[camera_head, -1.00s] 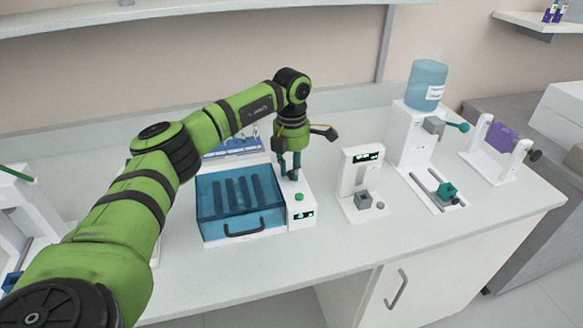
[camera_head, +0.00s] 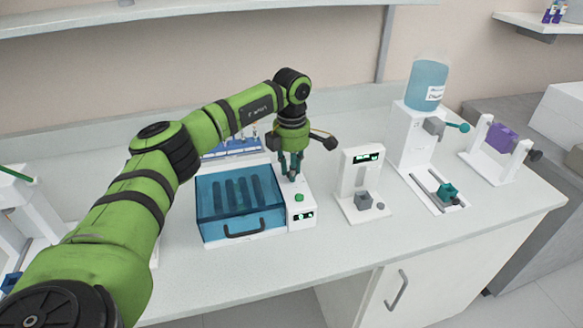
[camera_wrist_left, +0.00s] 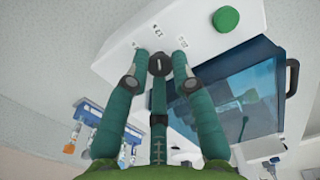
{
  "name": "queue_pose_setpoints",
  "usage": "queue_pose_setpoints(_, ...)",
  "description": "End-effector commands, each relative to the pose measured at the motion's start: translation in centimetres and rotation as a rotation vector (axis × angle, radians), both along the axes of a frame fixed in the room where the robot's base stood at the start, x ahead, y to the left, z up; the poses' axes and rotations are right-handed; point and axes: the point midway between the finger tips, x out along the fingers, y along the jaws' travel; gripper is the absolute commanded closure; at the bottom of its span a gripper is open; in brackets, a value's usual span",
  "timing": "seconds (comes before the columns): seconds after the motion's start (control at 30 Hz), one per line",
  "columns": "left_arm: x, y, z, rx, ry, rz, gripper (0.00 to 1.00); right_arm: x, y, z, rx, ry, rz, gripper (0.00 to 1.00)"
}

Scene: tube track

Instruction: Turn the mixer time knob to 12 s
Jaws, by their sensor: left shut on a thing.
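The mixer is a white unit (camera_head: 303,203) with a blue see-through lid (camera_head: 238,193), a green button (camera_head: 299,197) and a small lit display (camera_head: 303,216). Its time knob (camera_wrist_left: 159,65) is small, round and dark, with a slot mark across it. Small printed labels (camera_wrist_left: 157,30) stand around the knob, too blurred to read surely. My left gripper (camera_head: 291,178) points down over the back of the mixer's right strip. In the head view the knob is hidden by the fingers.
A white device with a display (camera_head: 361,170) stands just right of the mixer. Further right are a blue bottle dispenser (camera_head: 427,84) and a stand with a purple block (camera_head: 500,138). A blue rack (camera_head: 232,147) is behind the mixer. The counter's front strip is clear.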

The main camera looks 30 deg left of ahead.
Motion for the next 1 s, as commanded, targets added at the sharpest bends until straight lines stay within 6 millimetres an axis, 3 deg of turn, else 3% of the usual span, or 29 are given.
queue_pose_setpoints(0.13,0.0,0.0,0.0,0.000,-0.001,0.001,1.00,0.0,0.0,0.0,0.000,0.000,0.000,0.67)
queue_pose_setpoints(0.17,0.0,0.0,0.0,0.000,-0.001,0.001,0.67,0.0,0.0,0.0,0.000,0.000,0.000,0.67)
queue_pose_setpoints(0.2,0.0,0.0,0.0,0.000,-0.001,0.001,0.52,0.0,0.0,0.0,0.000,0.000,0.000,0.67)
queue_pose_setpoints(0.63,0.0,0.0,0.6,0.000,-0.001,0.002,0.52,-0.1,-0.3,0.0,-0.003,0.001,0.001,0.67)
queue_pose_setpoints(0.77,0.1,0.0,2.6,0.000,-0.005,0.002,0.52,-0.1,-0.2,0.0,-0.002,0.001,0.000,0.67)
queue_pose_setpoints(1.0,0.1,0.0,7.8,-0.001,-0.005,0.001,0.52,0.0,-0.1,0.0,-0.001,0.001,0.000,0.67)
